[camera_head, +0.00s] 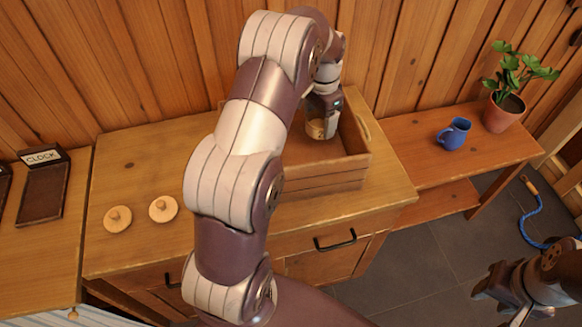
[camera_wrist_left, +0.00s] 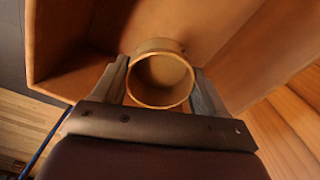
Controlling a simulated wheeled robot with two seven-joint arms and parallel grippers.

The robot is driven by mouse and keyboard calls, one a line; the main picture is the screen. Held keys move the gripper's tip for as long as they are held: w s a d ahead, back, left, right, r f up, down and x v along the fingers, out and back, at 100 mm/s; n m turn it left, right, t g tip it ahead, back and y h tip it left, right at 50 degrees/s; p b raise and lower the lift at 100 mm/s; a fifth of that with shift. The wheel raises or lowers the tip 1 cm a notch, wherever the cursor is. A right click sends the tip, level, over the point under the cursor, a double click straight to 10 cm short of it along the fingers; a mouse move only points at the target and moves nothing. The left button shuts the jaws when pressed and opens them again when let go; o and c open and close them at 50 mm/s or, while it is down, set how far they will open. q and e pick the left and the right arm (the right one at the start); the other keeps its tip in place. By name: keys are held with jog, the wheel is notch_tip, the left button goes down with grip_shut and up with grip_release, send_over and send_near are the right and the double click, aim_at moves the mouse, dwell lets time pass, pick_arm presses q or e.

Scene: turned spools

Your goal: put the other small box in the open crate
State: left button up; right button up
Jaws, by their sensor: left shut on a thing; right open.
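A small round wooden box (camera_head: 316,129), open at its top, is held between the fingers of my left gripper (camera_head: 325,122). In the left wrist view the box (camera_wrist_left: 160,80) shows its hollow inside, with a gripper finger on each side. The open wooden crate (camera_head: 320,181) stands on the cabinet top, and the held box is within its walls in the head view. I cannot tell if the box touches the crate floor. My arm hides the crate's left part. My right gripper (camera_head: 500,302) is open and empty at the lower right, partly cut off.
Two round wooden lids with knobs (camera_head: 117,219) (camera_head: 163,208) lie on the cabinet top, left of my arm. A clock stand (camera_head: 43,187) is at far left. A blue rope (camera_head: 530,222) lies beyond.

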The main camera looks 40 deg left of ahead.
aim_at(316, 156)
pick_arm(q)
notch_tip(316, 156, down, 10)
jog(key=shift+s+f+p, duration=0.1)
jog(key=shift+f+p, duration=0.15)
jog(key=shift+p, duration=0.35)
jog(key=shift+d+f, duration=0.1)
jog(key=shift+f, duration=0.1)
jog(key=o, duration=1)
jog(key=shift+r, duration=0.1)
notch_tip(316, 156, up, 12)
jog(key=shift+r, duration=0.15)
